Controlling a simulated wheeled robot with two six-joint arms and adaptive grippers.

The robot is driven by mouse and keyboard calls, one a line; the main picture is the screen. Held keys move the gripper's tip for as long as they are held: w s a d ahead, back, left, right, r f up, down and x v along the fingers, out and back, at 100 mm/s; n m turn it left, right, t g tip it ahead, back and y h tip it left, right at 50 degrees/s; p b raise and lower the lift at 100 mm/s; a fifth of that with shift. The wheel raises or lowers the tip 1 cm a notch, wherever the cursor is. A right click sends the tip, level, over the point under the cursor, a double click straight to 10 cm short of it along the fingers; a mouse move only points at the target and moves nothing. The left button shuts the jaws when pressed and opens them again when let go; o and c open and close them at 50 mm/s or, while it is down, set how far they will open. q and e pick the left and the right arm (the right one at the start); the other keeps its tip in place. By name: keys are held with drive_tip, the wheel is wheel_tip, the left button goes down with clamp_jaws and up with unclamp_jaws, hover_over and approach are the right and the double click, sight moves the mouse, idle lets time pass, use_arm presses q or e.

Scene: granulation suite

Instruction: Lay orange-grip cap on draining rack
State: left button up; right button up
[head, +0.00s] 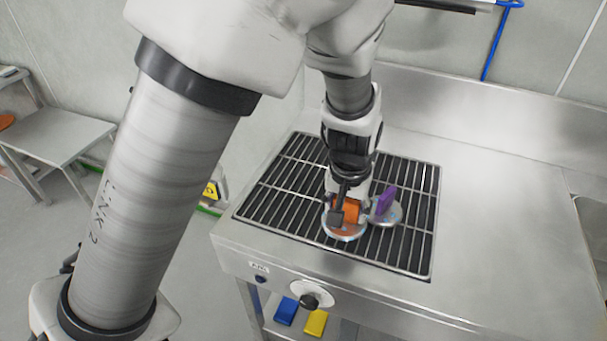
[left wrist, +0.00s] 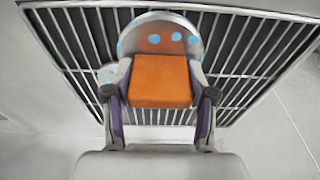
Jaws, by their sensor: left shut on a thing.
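The orange-grip cap (head: 345,232) is a round metallic disc with light blue spots and a block-shaped orange grip. My left gripper (head: 345,212) is shut on the orange grip, and the cap is at the draining rack (head: 285,188), near its front middle. In the left wrist view the orange grip (left wrist: 160,82) sits between both fingers of my left gripper (left wrist: 160,95), with the spotted disc behind it over the rack bars (left wrist: 245,55). I cannot tell whether the disc touches the bars. My right gripper is not in view.
A purple-grip cap (head: 386,203) lies on the rack just right of the orange one, very close to it. The steel counter (head: 490,215) to the right is clear. Below are a knob (head: 309,300), a blue block (head: 286,311) and a yellow block (head: 315,323).

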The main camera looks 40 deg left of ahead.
use_arm(q)
drive_tip(key=w+a, duration=0.2)
drive_tip(key=a, duration=0.2)
drive_tip(key=w+a+f+p, duration=0.1)
drive_tip(key=w+a, duration=0.1)
drive_tip(key=a, duration=0.2)
drive_tip(key=w+a+p, duration=0.1)
drive_tip(key=w+a, duration=0.2)
drive_tip(key=a, duration=0.2)
drive_tip(key=shift+f, duration=0.15)
drive_tip(key=shift+w+f, duration=0.1)
drive_tip(key=shift+f, duration=0.2)
wheel_tip(320, 180, down, 2)
drive_tip(key=shift+d+f+p, duration=0.1)
drive_tip(key=shift+f+p, duration=0.15)
drive_tip(key=shift+p, duration=0.3)
drive_tip(key=shift+f, duration=0.45)
drive_tip(key=o, duration=1.4)
